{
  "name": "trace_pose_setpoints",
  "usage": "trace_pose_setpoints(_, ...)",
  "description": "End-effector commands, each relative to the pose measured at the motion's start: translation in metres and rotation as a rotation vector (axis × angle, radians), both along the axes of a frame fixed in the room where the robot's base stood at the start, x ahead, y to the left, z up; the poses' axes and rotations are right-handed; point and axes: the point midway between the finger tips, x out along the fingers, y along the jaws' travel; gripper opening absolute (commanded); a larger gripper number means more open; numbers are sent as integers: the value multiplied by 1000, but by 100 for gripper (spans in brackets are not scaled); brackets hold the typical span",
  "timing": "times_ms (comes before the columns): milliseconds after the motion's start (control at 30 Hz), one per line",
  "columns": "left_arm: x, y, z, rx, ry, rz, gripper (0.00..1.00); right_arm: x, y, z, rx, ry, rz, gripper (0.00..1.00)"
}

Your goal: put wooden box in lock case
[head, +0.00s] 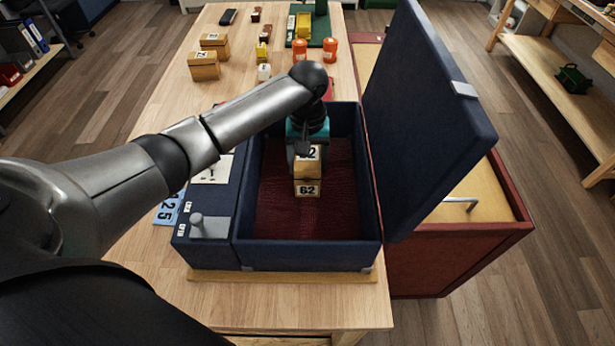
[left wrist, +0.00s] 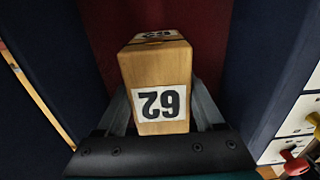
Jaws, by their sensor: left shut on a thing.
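The wooden box (head: 308,171) is light wood with white labels reading 62. It is inside the open dark blue lock case (head: 248,200), over the dark red lining (head: 335,205). My left gripper (head: 306,147) reaches down into the case and is shut on the box. In the left wrist view, the wooden box (left wrist: 155,75) sits between the two fingers of my left gripper (left wrist: 158,100). I cannot tell whether the box touches the case floor. My right gripper is not in view.
The case lid (head: 425,120) stands open on the right. A side panel with a grey knob (head: 209,226) adjoins the case's left. Other wooden boxes (head: 204,66), orange containers (head: 330,50) and a green board (head: 320,28) are farther back on the table (head: 150,130).

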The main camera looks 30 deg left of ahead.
Motion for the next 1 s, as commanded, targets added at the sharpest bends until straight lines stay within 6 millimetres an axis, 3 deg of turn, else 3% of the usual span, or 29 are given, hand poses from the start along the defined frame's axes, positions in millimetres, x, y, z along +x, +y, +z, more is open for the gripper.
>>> trace_pose_setpoints(367, 0, 0, -43, 1, 0, 1, 0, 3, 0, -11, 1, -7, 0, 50)
trace_pose_setpoints(733, 0, 0, -46, 0, -2, 0, 0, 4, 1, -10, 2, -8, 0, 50)
trace_pose_setpoints(767, 0, 0, -47, 0, -1, 0, 72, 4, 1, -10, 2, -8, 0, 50)
trace_pose_setpoints(1000, 0, 0, -47, 0, -1, 0, 99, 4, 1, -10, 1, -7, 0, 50)
